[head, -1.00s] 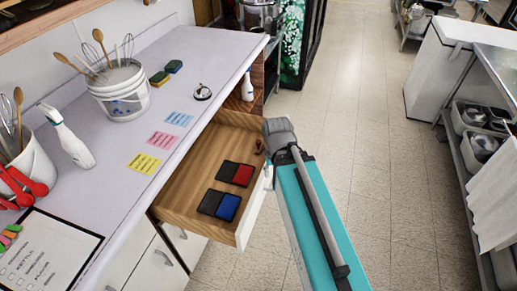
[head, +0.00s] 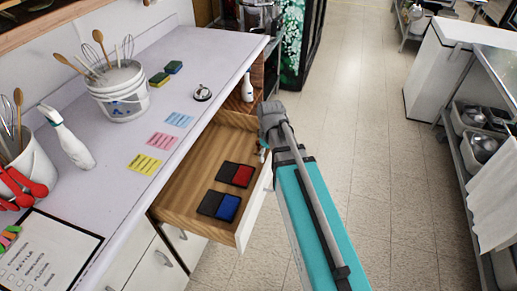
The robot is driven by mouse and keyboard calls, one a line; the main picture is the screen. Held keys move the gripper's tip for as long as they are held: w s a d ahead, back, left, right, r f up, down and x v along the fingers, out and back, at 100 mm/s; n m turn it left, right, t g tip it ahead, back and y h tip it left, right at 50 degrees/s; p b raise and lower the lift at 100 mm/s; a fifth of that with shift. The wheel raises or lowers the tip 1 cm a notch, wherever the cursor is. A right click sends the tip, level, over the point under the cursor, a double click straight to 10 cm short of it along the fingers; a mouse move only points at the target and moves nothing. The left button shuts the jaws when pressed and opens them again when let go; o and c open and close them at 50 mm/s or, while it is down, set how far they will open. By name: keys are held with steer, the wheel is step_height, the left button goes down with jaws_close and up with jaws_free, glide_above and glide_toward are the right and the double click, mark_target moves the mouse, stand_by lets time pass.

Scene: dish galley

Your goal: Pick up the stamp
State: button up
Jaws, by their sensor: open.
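The open wooden drawer (head: 190,182) juts out from under the counter. My gripper (head: 262,153) is open at the drawer's back right corner, low near its front panel, and shows only as a small grey and pale patch below my wrist. The small brown stamp stood in that corner a second ago. It cannot be made out clearly now, as my gripper and wrist cover that spot. I cannot tell whether the fingers touch it. A red ink pad (head: 235,174) and a blue ink pad (head: 219,205) lie open in the drawer, left of and nearer than my gripper.
The counter (head: 190,55) left of the drawer holds sticky notes (head: 162,140), a bell (head: 202,94), sponges (head: 174,67), a spray bottle (head: 67,139) and a utensil bucket (head: 120,95). A white bottle (head: 247,88) stands beyond the drawer. The floor (head: 390,160) to the right is clear.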

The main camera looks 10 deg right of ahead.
steer(key=w+n, duration=1.4)
steer(key=w, duration=0.5)
steer(key=shift+w+d+n, duration=0.3)
steer(key=shift+w+n, duration=0.1)
steer(key=shift+f, duration=0.15)
steer(key=b, duration=0.9)
glide_above(259, 146)
steer(key=w, duration=0.1)
steer(key=f, duration=0.8)
steer(key=shift+w+d+f, duration=0.2)
steer(key=shift+a+f+b, duration=0.15)
steer(key=shift+f+b, duration=2.25)
steer(key=shift+f, duration=0.2)
jaws_close()
